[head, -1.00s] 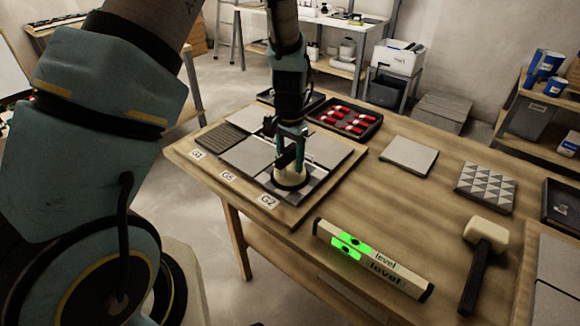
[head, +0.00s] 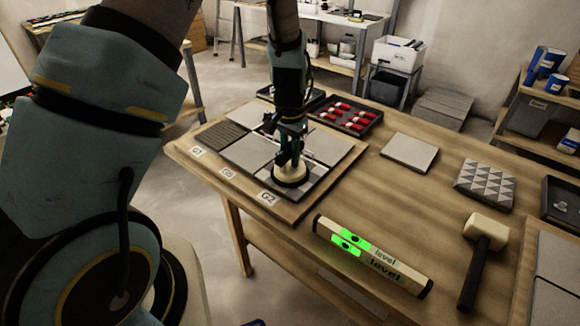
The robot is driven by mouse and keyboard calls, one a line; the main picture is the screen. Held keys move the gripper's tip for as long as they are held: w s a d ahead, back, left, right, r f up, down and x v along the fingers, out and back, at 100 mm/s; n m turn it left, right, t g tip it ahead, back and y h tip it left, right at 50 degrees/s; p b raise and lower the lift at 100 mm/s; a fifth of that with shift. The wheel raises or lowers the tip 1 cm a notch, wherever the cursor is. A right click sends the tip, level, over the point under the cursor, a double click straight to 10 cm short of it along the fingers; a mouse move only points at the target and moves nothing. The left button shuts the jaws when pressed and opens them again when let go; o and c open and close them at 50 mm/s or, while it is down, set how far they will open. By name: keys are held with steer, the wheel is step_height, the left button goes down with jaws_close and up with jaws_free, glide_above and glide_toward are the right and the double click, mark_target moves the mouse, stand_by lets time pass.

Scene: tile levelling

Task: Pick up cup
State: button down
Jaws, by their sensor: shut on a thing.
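The cup (head: 291,174), a cream round piece with a dark rim at its base, is in the head view near the front of the tile board, behind the G2 label. It looks upright over a grey patterned tile (head: 317,180). My gripper (head: 290,160) is above the cup, pointing down, and is shut on its top. The fingertips are small and dark here, and the arm hides part of the tiles behind. I cannot tell whether the cup's base touches the tile.
The tile board (head: 228,186) carries several grey tiles. A level (head: 372,257), a mallet (head: 484,243), a plain tile (head: 409,152) and a triangle-patterned tile (head: 486,184) lie to the right. A tray of red pieces (head: 346,116) is behind. The table between them is clear.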

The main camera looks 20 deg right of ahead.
step_height(320, 180, up, 10)
steer(key=shift+r+b, duration=0.2)
steer(key=shift+b, duration=0.9)
step_height(320, 180, up, 7)
steer(key=p, duration=0.5)
steer(key=shift+f, duration=0.15)
